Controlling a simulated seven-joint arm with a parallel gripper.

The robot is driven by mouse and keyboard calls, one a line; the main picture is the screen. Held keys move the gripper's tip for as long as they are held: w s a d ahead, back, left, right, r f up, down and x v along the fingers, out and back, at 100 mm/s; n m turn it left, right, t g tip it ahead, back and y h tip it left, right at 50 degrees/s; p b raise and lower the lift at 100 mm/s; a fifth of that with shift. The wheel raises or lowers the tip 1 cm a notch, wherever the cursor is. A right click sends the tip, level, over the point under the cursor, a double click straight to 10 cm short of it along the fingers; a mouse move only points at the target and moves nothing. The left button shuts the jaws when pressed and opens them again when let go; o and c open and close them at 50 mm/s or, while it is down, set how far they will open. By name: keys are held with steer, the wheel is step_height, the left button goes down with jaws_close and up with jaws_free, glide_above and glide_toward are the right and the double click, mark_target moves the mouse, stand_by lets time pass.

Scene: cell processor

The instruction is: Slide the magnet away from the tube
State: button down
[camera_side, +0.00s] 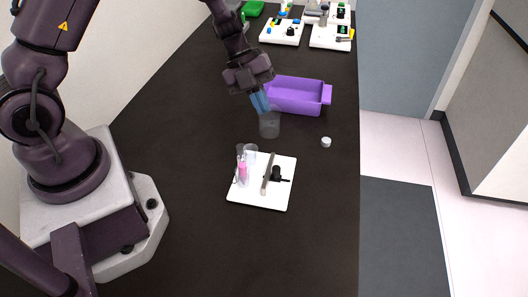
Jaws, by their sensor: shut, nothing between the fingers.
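A white board (258,199) lies on the black table and carries the small rig. A tube with pink liquid (242,173) stands upright at its left side, with clear tube parts around it. A grey upright bar (267,174) and a black knob-like part (277,174) stand to the right of the tube. I cannot tell for sure which of these is the magnet, or its gap to the tube. My gripper (262,108) points down above and behind the board, apart from the rig.
A purple bin (297,108) stands right behind the gripper. A small white cap (326,142) lies right of the cup. White boards with devices (283,36) and a green tray (253,8) are at the back. The table front is clear.

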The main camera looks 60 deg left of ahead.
mark_target(269, 172)
steer(key=s+d+f+m, duration=0.1)
steer(key=d+f, duration=0.1)
steer(key=s+d+f+m+g, duration=0.1)
steer(key=d+f, duration=0.1)
steer(key=f, duration=0.1)
steer(key=s+d+f+m+g+h, duration=0.1)
steer(key=d+f, duration=0.1)
steer(key=d, duration=0.1)
steer(key=shift+s+d+f, duration=0.1)
steer(key=shift+s+f, duration=0.1)
steer(key=shift+s, duration=0.2)
steer(key=shift+w+d, duration=1)
steer(key=shift+w, duration=0.05)
